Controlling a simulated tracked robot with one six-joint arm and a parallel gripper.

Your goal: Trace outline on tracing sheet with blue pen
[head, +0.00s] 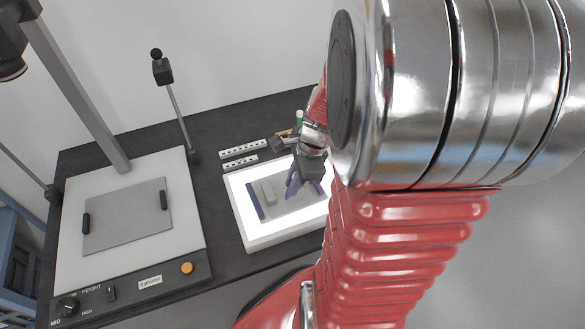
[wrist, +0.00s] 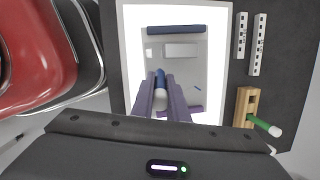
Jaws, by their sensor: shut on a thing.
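My gripper (wrist: 161,84) is shut on the blue pen (wrist: 159,77), whose white end points toward the wrist camera. In the head view my gripper (head: 303,185) is over the light box (head: 262,238). The grey tracing sheet (wrist: 187,70) lies on the lit light box (wrist: 134,40). A pale rectangular piece (wrist: 181,50) lies on the sheet. A short blue mark (wrist: 197,87) shows on the sheet to the right of the pen. The pen tip is hidden, so I cannot tell whether it touches the sheet.
A dark blue bar (wrist: 174,30) lies along one sheet edge, a purple bar (wrist: 188,110) along the opposite edge. Two white dotted strips (wrist: 241,36) and a wooden holder (wrist: 246,104) with a green pen (wrist: 264,126) lie beside the light box. A copy stand (head: 180,222) stands left.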

